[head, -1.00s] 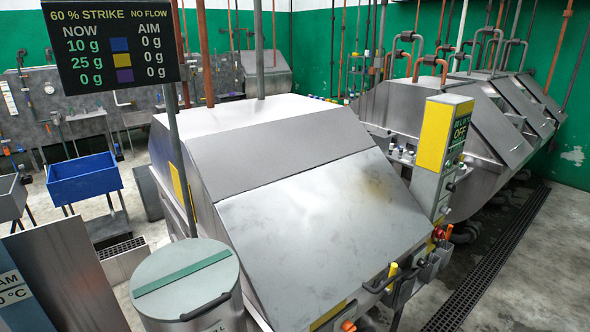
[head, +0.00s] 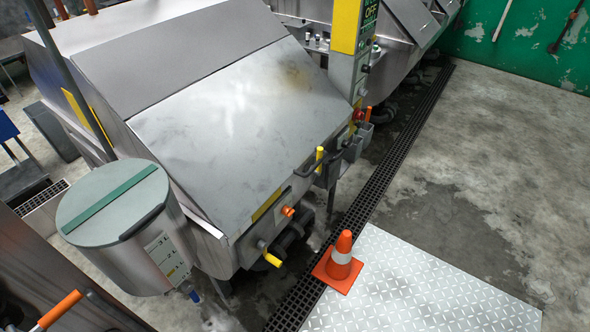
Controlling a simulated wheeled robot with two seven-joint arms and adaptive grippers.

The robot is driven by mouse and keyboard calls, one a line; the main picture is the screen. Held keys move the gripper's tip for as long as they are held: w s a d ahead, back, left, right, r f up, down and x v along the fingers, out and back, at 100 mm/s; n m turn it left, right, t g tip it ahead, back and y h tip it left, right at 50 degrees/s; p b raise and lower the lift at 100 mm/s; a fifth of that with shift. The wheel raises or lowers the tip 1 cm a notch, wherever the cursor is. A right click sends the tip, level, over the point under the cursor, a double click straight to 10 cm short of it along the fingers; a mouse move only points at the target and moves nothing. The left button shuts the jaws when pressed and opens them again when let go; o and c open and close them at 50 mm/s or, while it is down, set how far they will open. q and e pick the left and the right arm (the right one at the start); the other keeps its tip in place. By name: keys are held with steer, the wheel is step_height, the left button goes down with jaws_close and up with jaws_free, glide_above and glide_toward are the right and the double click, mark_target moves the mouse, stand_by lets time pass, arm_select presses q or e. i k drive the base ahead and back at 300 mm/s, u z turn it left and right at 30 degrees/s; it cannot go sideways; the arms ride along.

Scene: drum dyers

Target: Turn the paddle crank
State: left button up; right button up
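The large grey metal dye machine (head: 235,105) fills the centre of the head view with its sloped lid closed. On its near front end, a yellow handle (head: 272,259) sticks out low on a short metal fitting. An orange knob (head: 288,211) sits above and right of it. A second yellow handle (head: 320,158) stands upright at the lid's right edge, beside a dark bar. I cannot tell for sure which of these is the paddle crank. Neither of my grippers shows in the head view.
A round lidded tank (head: 110,200) stands left of the machine's front. A floor grate (head: 385,165) runs beside the machine. Open concrete (head: 490,170) lies right. An orange-ended rod (head: 62,309) shows lower left.

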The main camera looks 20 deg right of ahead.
mark_target(262, 245)
steer(key=z, duration=2.15)
steer(key=i, duration=1.5)
steer(key=u, duration=3.4)
